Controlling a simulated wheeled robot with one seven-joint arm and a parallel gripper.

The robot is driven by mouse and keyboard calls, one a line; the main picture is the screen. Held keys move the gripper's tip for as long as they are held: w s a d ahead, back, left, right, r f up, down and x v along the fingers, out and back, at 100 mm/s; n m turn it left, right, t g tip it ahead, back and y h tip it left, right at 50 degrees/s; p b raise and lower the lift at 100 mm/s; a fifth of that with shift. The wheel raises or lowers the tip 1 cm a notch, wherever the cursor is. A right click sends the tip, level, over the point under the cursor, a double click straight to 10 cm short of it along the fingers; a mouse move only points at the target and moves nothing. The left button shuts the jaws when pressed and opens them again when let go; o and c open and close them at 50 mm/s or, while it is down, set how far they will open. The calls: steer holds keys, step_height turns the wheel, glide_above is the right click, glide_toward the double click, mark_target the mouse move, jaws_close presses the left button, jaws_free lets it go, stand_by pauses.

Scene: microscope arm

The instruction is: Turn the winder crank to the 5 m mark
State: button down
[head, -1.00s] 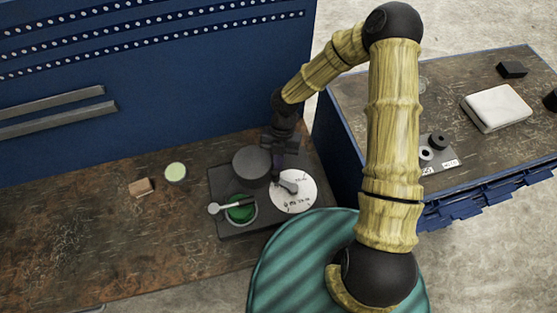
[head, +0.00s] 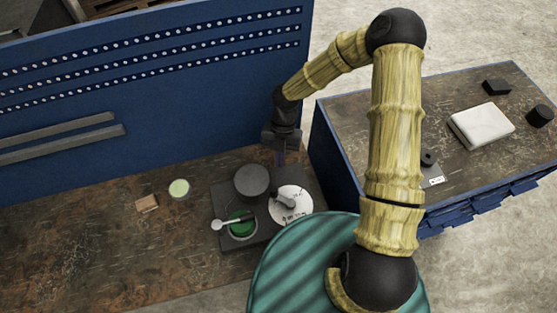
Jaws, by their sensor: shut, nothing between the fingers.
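The winder stands on a dark base plate (head: 262,238) on the brown bench. It has a dark round drum (head: 252,181), a white dial (head: 291,214) with small dark markings, and a green spool (head: 242,230) in a round cup with a pale lever (head: 228,221) across it. A grey crank (head: 284,202) lies over the dial, its knob end toward the left. The markings are too small to read, so its mark cannot be told. My gripper (head: 280,158) is shut and empty, pointing down behind the dial, apart from the crank.
A small tan block (head: 147,203) and a pale green disc (head: 179,188) lie left of the winder. A blue perforated panel (head: 200,95) rises behind. On the right, a second bench carries a white pad (head: 481,125) and dark blocks. The left bench is mostly clear.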

steer(key=shift+w+r+p, duration=0.25)
steer(key=shift+r+p, duration=0.05)
steer(key=shift+r, duration=0.35)
steer(key=shift+d, duration=0.15)
steer(key=s+d+r+m+t+b, duration=0.3)
steer(key=d+r+m+b, duration=0.2)
steer(key=m, duration=1.2)
steer(key=s+d+r+m+t+b, duration=0.4)
steer(key=d+m, duration=0.7)
steer(key=m, duration=0.6)
steer(key=shift+d+r+h+b, duration=0.2)
steer(key=shift+r+h+b, duration=0.2)
steer(key=shift+r+b, duration=0.55)
